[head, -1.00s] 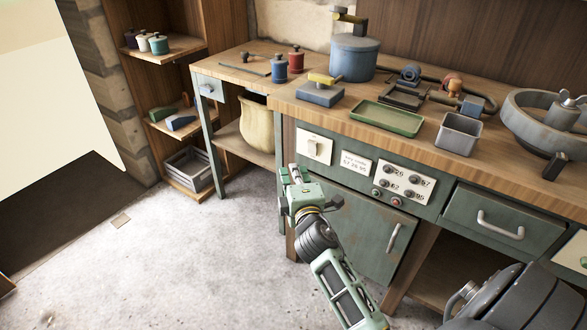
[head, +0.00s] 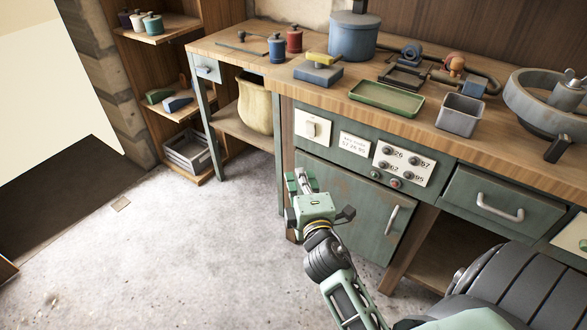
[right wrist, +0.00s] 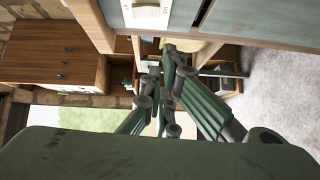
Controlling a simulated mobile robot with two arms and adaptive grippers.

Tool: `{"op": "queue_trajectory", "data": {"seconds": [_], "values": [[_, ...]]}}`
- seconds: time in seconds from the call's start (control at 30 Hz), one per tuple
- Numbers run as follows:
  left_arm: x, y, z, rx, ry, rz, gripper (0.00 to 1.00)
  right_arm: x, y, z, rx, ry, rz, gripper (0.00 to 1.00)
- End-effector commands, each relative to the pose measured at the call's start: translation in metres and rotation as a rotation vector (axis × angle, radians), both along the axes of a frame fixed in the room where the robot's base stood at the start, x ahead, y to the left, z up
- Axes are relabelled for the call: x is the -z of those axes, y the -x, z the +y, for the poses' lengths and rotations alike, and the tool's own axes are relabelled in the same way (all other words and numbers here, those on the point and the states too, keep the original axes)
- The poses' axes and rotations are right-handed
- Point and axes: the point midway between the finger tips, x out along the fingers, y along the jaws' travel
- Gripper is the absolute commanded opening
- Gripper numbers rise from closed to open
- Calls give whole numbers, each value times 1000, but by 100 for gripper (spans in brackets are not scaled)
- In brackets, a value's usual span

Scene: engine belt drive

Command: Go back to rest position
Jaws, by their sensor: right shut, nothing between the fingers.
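My right gripper (head: 299,178) is green and grey and hangs in the air in front of the workbench's green cabinet door (head: 350,205). Its fingers are closed together with nothing between them. In the right wrist view the closed fingers (right wrist: 170,62) point towards the cabinet front and the shelf. My left gripper is not in the head view.
The wooden workbench (head: 420,118) carries a green tray (head: 386,98), a grey bin (head: 460,114), a blue pot (head: 352,38) and a large grey ring (head: 530,112). A shelf (head: 160,33) stands at the back left. The concrete floor (head: 190,250) left of my arm is clear.

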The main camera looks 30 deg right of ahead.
Motion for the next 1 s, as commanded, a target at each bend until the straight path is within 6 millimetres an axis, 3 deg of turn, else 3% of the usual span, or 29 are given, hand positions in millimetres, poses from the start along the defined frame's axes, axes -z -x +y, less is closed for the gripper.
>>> {"op": "queue_trajectory", "data": {"seconds": [0.23, 0.37, 0.47, 0.53, 0.7, 0.8, 1.0], "values": [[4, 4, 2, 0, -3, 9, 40, 2, 0, 0, 0, -7, 3, 0], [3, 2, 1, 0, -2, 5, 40, 32, 6, 4, 9, -117, 47, 0], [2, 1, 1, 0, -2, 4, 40, 85, 20, 14, 39, -316, 131, 0], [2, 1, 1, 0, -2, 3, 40, 132, 38, 25, 79, -485, 215, 0], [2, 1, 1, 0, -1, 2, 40, 235, 103, 63, 229, -852, 443, 0], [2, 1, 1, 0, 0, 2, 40, 277, 145, 85, 327, -1003, 563, 0], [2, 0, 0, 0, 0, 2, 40, 332, 226, 124, 522, -1210, 775, 0]]}}
